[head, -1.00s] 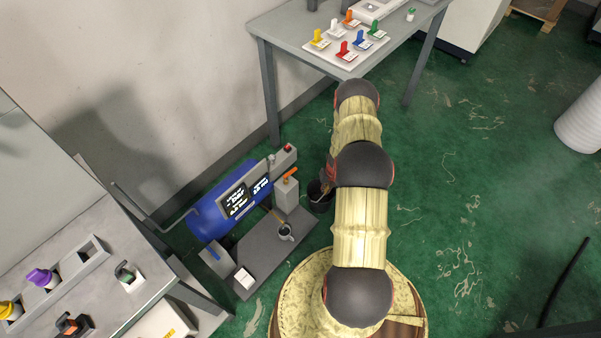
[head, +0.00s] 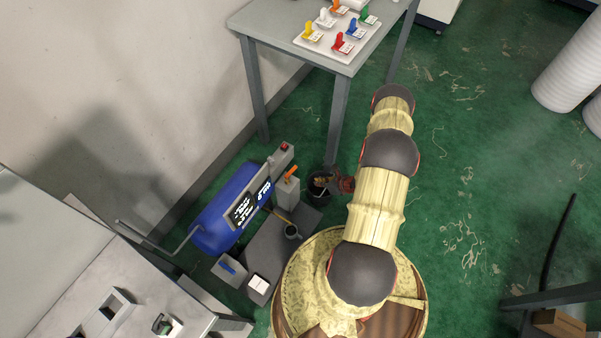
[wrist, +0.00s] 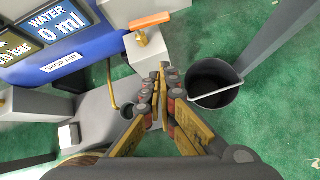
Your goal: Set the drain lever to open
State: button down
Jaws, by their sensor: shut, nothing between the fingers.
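A blue air tank (head: 213,222) with a dark display (head: 242,208) stands on a low grey base at left centre. An orange-handled lever (head: 291,173) sits on a grey block (head: 287,193) at its right end. In the wrist view its orange handle (wrist: 150,21) lies sideways on a brass stem. A blue lever (head: 226,268) sits on a small box at the other end. I can read no drain label. My gripper (wrist: 160,72) is shut and empty, its tips just below the orange lever in the wrist view and apart from the handle.
A dark bucket (head: 319,194) stands right of the grey block; it also shows in the wrist view (wrist: 214,87). A grey cup (head: 292,232) stands on the base. A table (head: 258,19) with several coloured levers is behind. Green floor is open at right.

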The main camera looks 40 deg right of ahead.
aim_at(291, 173)
jog(key=w+a+f+n+b, duration=0.2)
jog(key=w+f+b, duration=0.2)
jog(key=w, duration=0.7)
jog(key=shift+w+f+b, duration=0.25)
jog(key=shift+f+b, duration=0.05)
jog(key=shift+f, duration=0.95)
jog(key=shift+a, duration=0.1)
jog(key=shift+w+b, duration=0.5)
jog(key=shift+w, duration=0.3)
jog(key=shift+w+d+r, duration=0.1)
jog(key=shift+d, duration=0.1)
